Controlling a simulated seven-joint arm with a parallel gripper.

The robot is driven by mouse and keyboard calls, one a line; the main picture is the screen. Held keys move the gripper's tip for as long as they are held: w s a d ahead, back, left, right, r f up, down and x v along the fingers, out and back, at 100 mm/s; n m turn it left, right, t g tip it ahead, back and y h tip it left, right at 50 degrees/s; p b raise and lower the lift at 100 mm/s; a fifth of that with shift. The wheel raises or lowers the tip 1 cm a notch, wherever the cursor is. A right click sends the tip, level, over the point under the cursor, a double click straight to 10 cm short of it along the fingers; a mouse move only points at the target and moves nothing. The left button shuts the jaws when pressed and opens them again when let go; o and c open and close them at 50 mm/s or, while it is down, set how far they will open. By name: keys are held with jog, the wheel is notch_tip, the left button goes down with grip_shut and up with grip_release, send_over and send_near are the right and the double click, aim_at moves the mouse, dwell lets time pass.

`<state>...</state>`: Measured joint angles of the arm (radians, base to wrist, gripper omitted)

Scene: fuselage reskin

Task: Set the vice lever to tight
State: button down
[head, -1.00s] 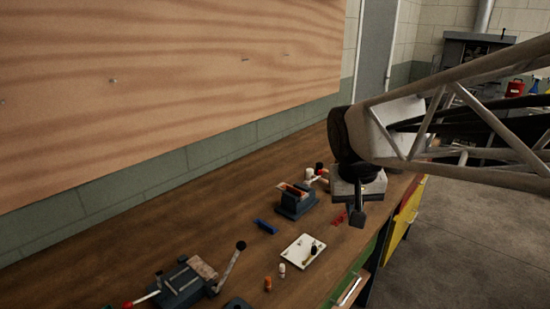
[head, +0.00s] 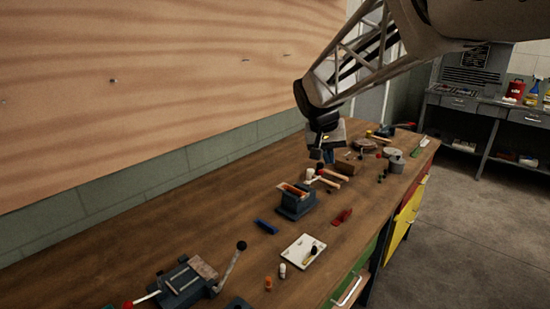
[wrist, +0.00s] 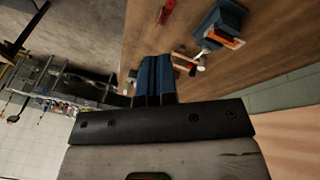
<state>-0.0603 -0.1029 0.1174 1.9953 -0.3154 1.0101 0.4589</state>
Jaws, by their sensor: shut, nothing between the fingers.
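The vice (head: 178,284) is a blue-grey block with a tan piece on top, at the lower left of the workbench in the head view. A grey lever (head: 229,265) with a black knob leans up and to the right from its right side. A pale handle with a red knob (head: 127,304) sticks out at its left. My gripper (head: 328,156) is far from the vice, over the far part of the bench. Its two blue fingers are together and empty in the wrist view (wrist: 156,75). The vice is not in the wrist view.
A dark blue holder with tools (head: 296,203) stands mid-bench. A white board (head: 303,250), a blue piece (head: 266,227), a red piece (head: 342,216) and small bottles (head: 282,270) lie around it. Mallets (head: 330,175) and other items crowd the far end. Bench around the blue piece is clear.

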jog(key=w+a+f+m+h, duration=0.1)
jog(key=w+f, duration=0.3)
jog(key=w, duration=0.7)
jog(key=w+a+f+m+h, duration=0.1)
jog(key=w+f, duration=0.3)
jog(key=w, duration=0.8)
jog(key=w+a+f+h, duration=0.1)
jog(key=w+f, duration=0.3)
jog(key=w, duration=0.7)
jog(key=shift+w+a+f+m, duration=0.2)
jog(key=shift+a+f+m, duration=0.15)
jog(key=shift+a, duration=0.35)
jog(key=s+d+r+x, duration=0.1)
jog(key=s+d+x, duration=0.1)
jog(key=x, duration=1)
jog(key=shift+d+f, duration=0.2)
jog(key=shift+d, duration=0.05)
jog(key=shift+w, duration=0.1)
